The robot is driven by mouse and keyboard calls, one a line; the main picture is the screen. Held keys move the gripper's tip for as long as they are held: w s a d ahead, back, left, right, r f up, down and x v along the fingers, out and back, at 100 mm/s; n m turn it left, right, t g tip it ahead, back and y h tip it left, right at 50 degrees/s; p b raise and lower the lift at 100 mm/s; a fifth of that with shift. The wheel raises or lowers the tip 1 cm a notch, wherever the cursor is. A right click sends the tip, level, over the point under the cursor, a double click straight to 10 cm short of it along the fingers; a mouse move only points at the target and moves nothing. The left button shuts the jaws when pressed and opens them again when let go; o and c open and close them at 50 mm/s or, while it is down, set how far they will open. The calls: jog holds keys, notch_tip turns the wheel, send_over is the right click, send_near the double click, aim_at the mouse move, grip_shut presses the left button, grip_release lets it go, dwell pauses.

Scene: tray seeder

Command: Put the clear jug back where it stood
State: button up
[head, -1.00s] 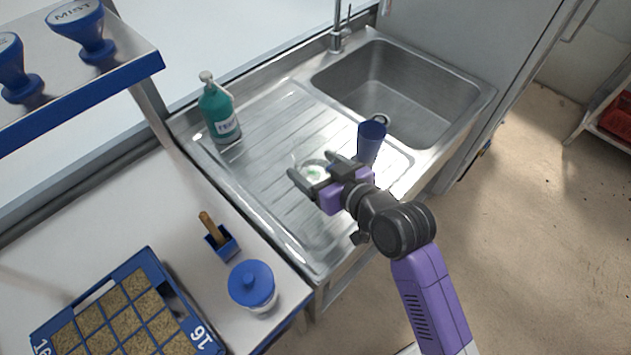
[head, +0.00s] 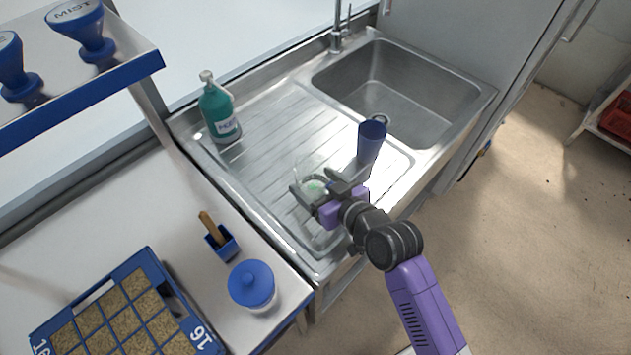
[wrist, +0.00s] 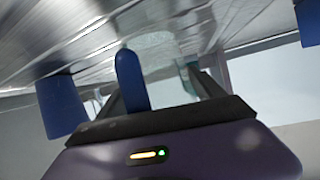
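The clear jug (head: 315,188) is see-through, with something green showing in it. It is over the ribbed steel drainboard in the head view, between the fingers of my gripper (head: 318,186). The fingers stand apart by about its width, one on each side, and it has moved together with them, so they look shut on it. I cannot tell whether its base touches the drainboard.
A dark blue tumbler (head: 370,145) stands close to the right of my gripper. A teal pump bottle (head: 219,112) stands at the drainboard's back left. The sink basin (head: 405,90) is empty on the right. A blue-lidded tub (head: 252,285) and seed tray (head: 178,295) are on the left bench.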

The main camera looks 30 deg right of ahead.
jog(key=o, duration=0.4)
jog(key=shift+o, duration=0.2)
jog(key=shift+r, duration=0.1)
jog(key=shift+s+r, duration=0.1)
jog(key=b+v, duration=0.1)
jog(key=v, duration=1)
jog(key=shift+s+r, duration=0.15)
jog(key=shift+s, duration=0.2)
jog(key=shift+d, duration=0.1)
